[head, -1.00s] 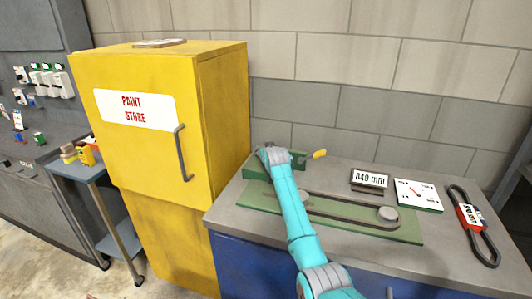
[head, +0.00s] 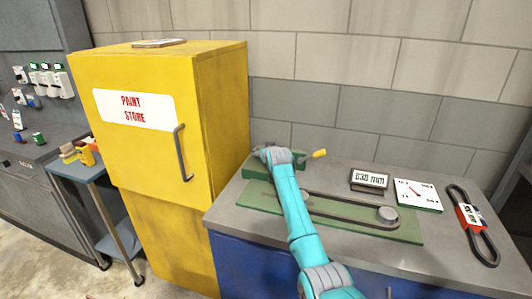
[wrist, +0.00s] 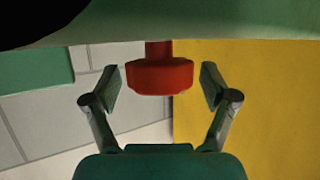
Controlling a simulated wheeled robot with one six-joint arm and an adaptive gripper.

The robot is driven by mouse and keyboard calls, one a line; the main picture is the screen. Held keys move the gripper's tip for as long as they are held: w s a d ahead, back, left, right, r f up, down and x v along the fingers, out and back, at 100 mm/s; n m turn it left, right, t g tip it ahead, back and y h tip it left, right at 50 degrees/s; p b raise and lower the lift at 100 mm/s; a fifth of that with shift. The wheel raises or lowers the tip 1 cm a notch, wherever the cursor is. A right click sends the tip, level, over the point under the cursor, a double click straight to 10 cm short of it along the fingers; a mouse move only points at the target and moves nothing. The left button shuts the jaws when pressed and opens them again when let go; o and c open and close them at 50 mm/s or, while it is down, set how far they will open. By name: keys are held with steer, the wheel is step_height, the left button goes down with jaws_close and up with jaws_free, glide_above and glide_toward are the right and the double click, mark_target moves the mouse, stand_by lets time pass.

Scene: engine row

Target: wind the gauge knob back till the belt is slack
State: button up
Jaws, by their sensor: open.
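In the wrist view a red knob (wrist: 160,75) on a short red stem sits between the two fingers of my gripper (wrist: 160,84). The fingers are open, with a gap on each side of the knob. In the head view a black belt (head: 340,212) runs along a green plate (head: 400,235) on the bench, around a grey pulley (head: 388,213) at the right. My arm hides part of the belt and its left end; the knob and fingertips do not show there. A small display (head: 369,180) reads about 830 mm, its last digits unclear. A white dial (head: 418,195) has a red needle.
A yellow paint store cabinet (head: 155,165) stands close to the bench's left end. A spare belt in a sleeve (head: 470,217) lies at the bench's right. Bare grey bench top (head: 440,255) lies in front.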

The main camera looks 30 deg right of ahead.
steer(key=shift+s, duration=0.1)
steer(key=v, duration=1.2)
steer(key=shift+w+d+f+m+g+h, duration=0.35)
steer(key=shift+w+d+f+m+h, duration=0.35)
steer(key=shift+w, duration=1.05)
steer(key=shift+w+d+f+m+g+h, duration=0.4)
steer(key=shift+w+d+f+m+h, duration=0.3)
steer(key=shift+w, duration=1.05)
steer(key=shift+w+d+f+m+g+h, duration=0.45)
steer(key=shift+w+d+f, duration=0.3)
steer(key=shift+w, duration=1)
steer(key=shift+a+f, duration=0.1)
steer(key=c, duration=1.2)
